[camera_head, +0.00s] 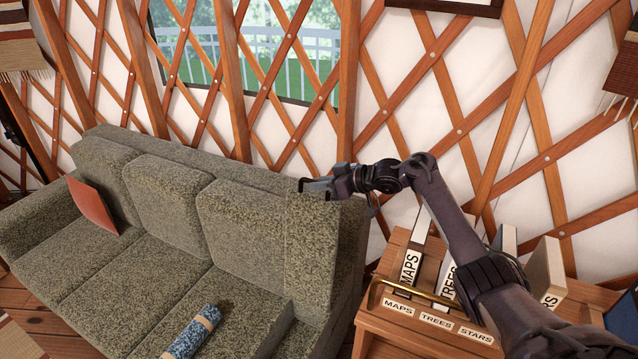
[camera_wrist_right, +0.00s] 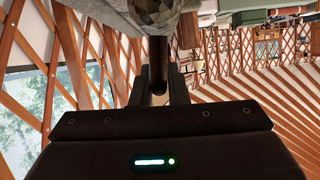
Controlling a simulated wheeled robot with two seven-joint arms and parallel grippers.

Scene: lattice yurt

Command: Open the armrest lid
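The grey-green tweed sofa (camera_head: 150,270) fills the left and middle of the head view. At its right end a narrow panel in the same fabric, apparently the armrest lid (camera_head: 312,245), stands upright, about level with the backrests. My right gripper (camera_head: 316,187) is at its top edge. In the right wrist view, the fingers (camera_wrist_right: 160,88) stand on both sides of a dark bar (camera_wrist_right: 158,62) and seem closed on it. The bar runs up to a rounded patterned piece (camera_wrist_right: 155,12). The armrest's inside is hidden. My left gripper is not in view.
A wooden stand (camera_head: 415,340) with labelled books and a brass rail (camera_head: 415,292) is right of the sofa, beneath my right arm. A blue rolled bundle (camera_head: 192,333) lies on the seat. A red cushion (camera_head: 93,206) leans at left. The lattice wall (camera_head: 450,90) is behind.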

